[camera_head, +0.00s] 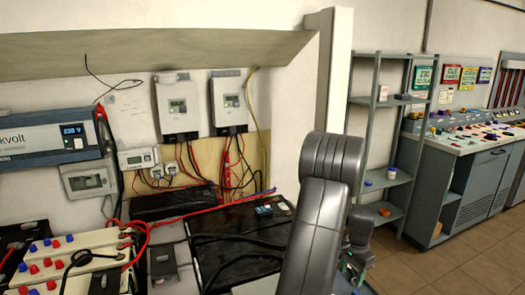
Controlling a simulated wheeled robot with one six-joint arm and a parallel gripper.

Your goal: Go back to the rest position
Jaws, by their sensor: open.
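My arm rises from the bottom edge, right of the middle, with its large grey elbow at the top. Beyond it, a dark wrist part hangs down, and my gripper (352,274) shows only partly at its lower end, low in the picture. The arm link hides some of it. The gripper is open, and I see nothing held in it. It is right of the black-topped battery bench (225,246), and I cannot tell how far from it.
White battery blocks (85,262) with red and blue terminals stand at lower left. Two wall units (175,105) (229,102) with cables hang above the bench. A grey shelf rack (372,130) and a control console (470,175) stand at right. Tiled floor (440,268) is clear at lower right.

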